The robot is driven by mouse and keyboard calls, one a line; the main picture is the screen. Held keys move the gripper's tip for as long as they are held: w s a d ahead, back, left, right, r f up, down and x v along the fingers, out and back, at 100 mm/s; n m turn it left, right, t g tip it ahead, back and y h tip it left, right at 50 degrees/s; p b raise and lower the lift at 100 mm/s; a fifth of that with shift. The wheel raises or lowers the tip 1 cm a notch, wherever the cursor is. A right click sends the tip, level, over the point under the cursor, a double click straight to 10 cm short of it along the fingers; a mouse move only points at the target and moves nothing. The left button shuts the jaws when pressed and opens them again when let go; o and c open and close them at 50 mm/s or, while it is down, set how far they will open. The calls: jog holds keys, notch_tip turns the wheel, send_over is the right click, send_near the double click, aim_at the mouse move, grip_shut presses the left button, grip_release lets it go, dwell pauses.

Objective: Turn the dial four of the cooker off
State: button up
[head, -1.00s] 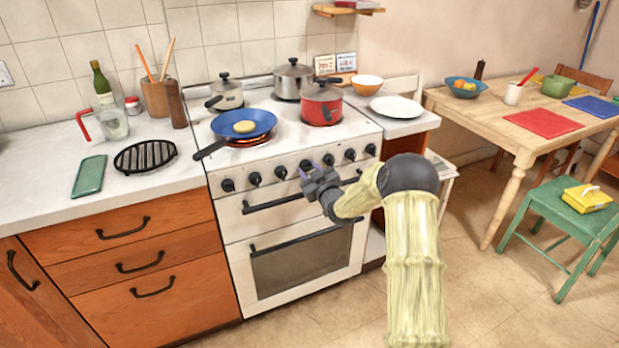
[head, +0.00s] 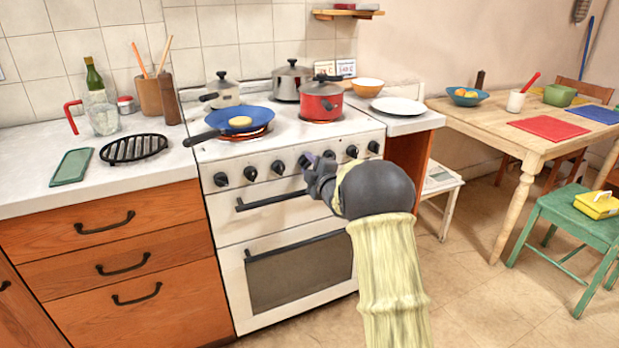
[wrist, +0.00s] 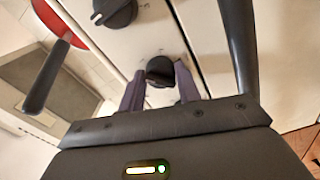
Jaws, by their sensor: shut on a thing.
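The white cooker (head: 290,222) has a row of black dials along its front panel. My gripper (head: 310,162) is at the middle of this row. In the wrist view its two fingers (wrist: 160,88) stand on either side of a black dial (wrist: 160,70) and are shut on it. This looks like dial four (head: 303,162), partly hidden by the gripper in the head view. Its exact setting cannot be read. Another dial (wrist: 115,12) shows at the top of the wrist view.
A blue pan (head: 240,119) with a yellow round sits over a glowing ring. A red pot (head: 321,103) stands behind on the right, its ring also reddish. The black grill handle (head: 270,200) runs just below the dials.

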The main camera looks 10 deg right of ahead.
jog(key=n+b, duration=0.6)
jog(key=b, duration=0.1)
jog(key=shift+a+f+n, duration=0.1)
jog(key=shift+f+n, duration=0.1)
jog(key=shift+n, duration=0.1)
jog(key=n+b, duration=0.3)
jog(key=shift+r, duration=0.2)
jog(key=o, duration=1)
jog(key=shift+r, duration=0.1)
jog(key=p+v, duration=0.2)
jog(key=v, duration=1.5)
jog(key=shift+s, duration=0.25)
